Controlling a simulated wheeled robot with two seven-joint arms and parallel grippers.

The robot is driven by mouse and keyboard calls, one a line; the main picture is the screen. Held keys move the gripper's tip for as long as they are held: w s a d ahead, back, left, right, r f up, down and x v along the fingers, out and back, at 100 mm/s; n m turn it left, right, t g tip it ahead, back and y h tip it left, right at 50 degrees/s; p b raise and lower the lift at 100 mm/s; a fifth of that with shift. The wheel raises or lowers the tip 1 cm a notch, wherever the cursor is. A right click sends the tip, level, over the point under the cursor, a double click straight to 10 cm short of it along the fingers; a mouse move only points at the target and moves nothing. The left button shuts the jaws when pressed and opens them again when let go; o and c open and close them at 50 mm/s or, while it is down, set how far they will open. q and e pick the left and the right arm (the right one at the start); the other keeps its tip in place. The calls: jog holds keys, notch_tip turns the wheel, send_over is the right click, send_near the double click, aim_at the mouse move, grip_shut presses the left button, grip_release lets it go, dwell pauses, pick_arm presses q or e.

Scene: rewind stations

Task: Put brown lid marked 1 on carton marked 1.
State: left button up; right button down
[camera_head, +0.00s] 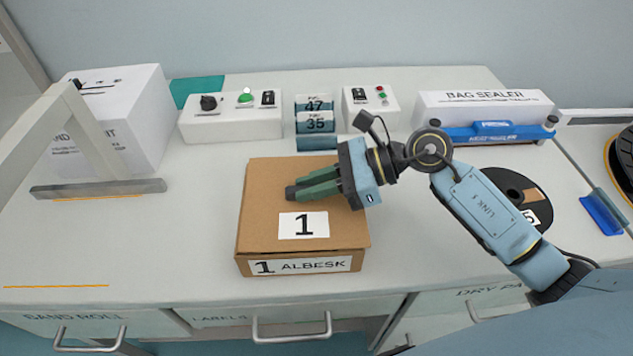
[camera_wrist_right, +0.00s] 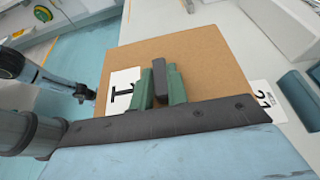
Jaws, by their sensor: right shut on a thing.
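The brown lid marked 1 (camera_head: 262,215) lies over the carton marked 1 (camera_head: 242,265), whose front label reads "1 ALBESK". My right gripper (camera_head: 300,190) reaches in from the right, low over the lid. In the right wrist view, its green fingers (camera_wrist_right: 161,88) are shut on a dark upright grip on the brown lid (camera_wrist_right: 200,50). The fingers hide part of the lid and its "1" label. My left gripper is not visible.
A white box (camera_head: 135,115) and a metal frame (camera_head: 95,190) stand at left. A switch box (camera_head: 235,123), blue numbered pieces (camera_head: 316,122) and a bag sealer (camera_head: 485,110) line the back. A black reel (camera_head: 515,190) lies right, behind my arm. Bare table (camera_head: 185,240) lies left of the carton.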

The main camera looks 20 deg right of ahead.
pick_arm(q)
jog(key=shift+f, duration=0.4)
pick_arm(e)
jog(key=shift+f, duration=0.3)
jog(key=shift+a+r, duration=0.1)
jog(key=shift+r, duration=0.2)
pick_arm(q)
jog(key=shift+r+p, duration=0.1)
jog(key=shift+p, duration=0.2)
pick_arm(e)
jog(key=shift+a, duration=0.4)
